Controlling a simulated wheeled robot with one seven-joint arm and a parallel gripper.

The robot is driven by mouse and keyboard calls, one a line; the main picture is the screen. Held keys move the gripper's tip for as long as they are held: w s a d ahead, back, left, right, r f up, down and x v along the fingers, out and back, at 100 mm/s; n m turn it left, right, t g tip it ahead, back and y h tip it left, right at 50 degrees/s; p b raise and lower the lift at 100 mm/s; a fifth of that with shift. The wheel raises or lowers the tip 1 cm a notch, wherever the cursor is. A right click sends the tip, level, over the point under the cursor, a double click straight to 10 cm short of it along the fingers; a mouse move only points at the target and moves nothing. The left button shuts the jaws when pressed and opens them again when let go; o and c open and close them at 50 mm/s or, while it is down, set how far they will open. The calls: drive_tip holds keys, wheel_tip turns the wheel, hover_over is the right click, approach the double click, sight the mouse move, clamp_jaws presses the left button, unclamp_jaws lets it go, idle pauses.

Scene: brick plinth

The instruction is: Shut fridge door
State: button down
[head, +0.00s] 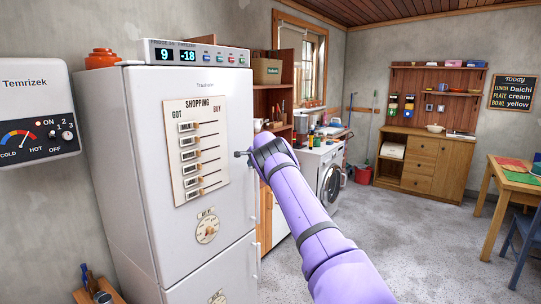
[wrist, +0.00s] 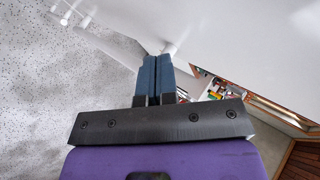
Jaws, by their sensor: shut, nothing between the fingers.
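The white fridge (head: 140,170) stands at the left in the head view. Its upper door (head: 215,100) bears a shopping board and looks flush or nearly so; I cannot tell if a small gap is left. The lower door (head: 215,275) looks flush too. A light handle (head: 257,126) is at the upper door's right edge. My gripper (head: 238,153) is in front of the upper door, near its right edge; I cannot tell whether it touches. In the wrist view its dark blue fingers (wrist: 158,62) are together and empty, beside a smooth white surface.
A washing machine (head: 322,170) and cluttered shelves stand to the fridge's right. A wooden cabinet (head: 425,160) is at the back wall, and a table (head: 510,185) with a blue chair is at the far right. The grey floor (head: 410,235) between is clear.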

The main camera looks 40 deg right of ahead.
drive_tip(key=s+d+r, duration=0.2)
drive_tip(key=s+r, duration=0.4)
drive_tip(key=s, duration=0.2)
drive_tip(key=shift+d+r, duration=0.15)
drive_tip(key=shift+r, duration=0.2)
